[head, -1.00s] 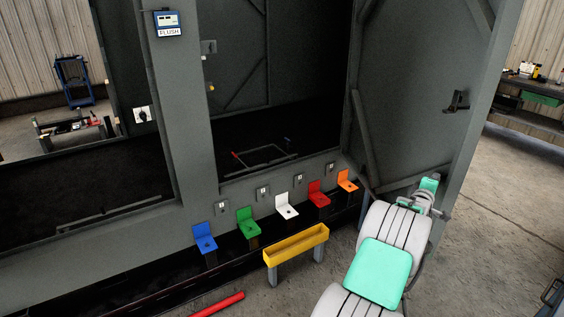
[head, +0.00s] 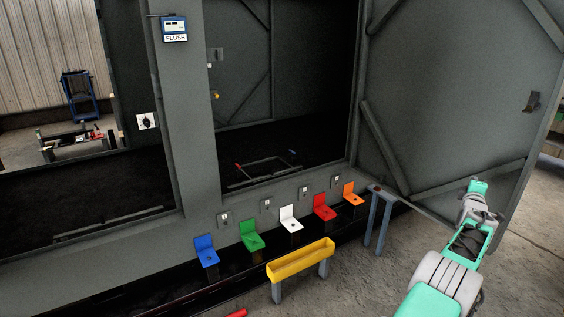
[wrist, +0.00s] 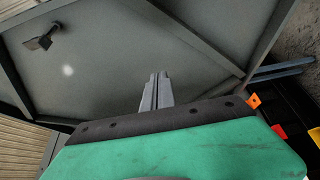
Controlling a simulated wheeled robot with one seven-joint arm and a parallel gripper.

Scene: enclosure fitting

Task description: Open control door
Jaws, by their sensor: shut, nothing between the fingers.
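The control door (head: 440,90) is a large grey panel with diagonal braces, swung wide open on the right of the enclosure opening. Its dark latch handle (head: 532,101) is near the door's outer edge. In the wrist view the door (wrist: 130,50) fills most of the picture, with the handle (wrist: 42,36) at upper left. My gripper (head: 474,184) is in front of the door's lower part. In the wrist view its two fingers (wrist: 156,76) are together and empty, pointing at the door's inner face. Whether the fingertips touch the door cannot be told.
Coloured brackets, such as the white one (head: 290,219), line the enclosure's front sill. A yellow trough (head: 300,262) stands before them, and a grey stand (head: 379,215) is by the hinge side. A FLUSH panel (head: 174,29) hangs on the post. Floor at lower right is clear.

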